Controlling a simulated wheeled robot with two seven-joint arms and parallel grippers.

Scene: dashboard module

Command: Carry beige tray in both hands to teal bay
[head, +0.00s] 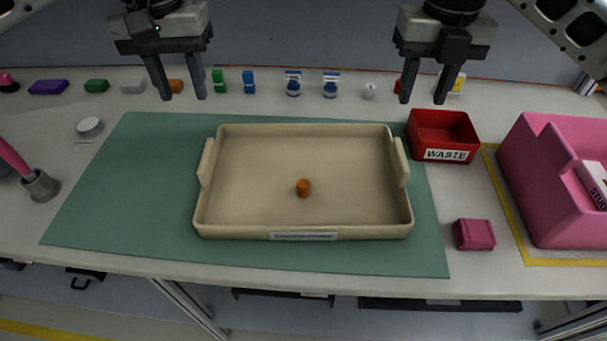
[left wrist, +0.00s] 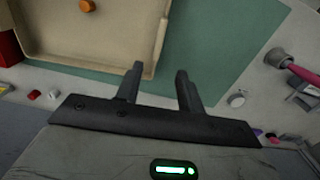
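The beige tray (head: 260,220) lies flat on a green mat (head: 100,200), with a raised handle at its left and right ends. My left gripper (head: 184,98) is open and empty, above the bench's back edge, behind and left of the tray. Its fingers (left wrist: 158,72) are apart in the left wrist view. My right gripper (head: 422,102) is open and empty, near the red waste bin, behind and right of the tray.
A red waste bin (head: 443,137) stands just right of the tray, and a pink bin (head: 565,180) stands further right on a yellow outline. A dark pink block (head: 474,234) lies near the front. Small blocks and bottles line the back edge. A grey cup (head: 41,186) stands at left.

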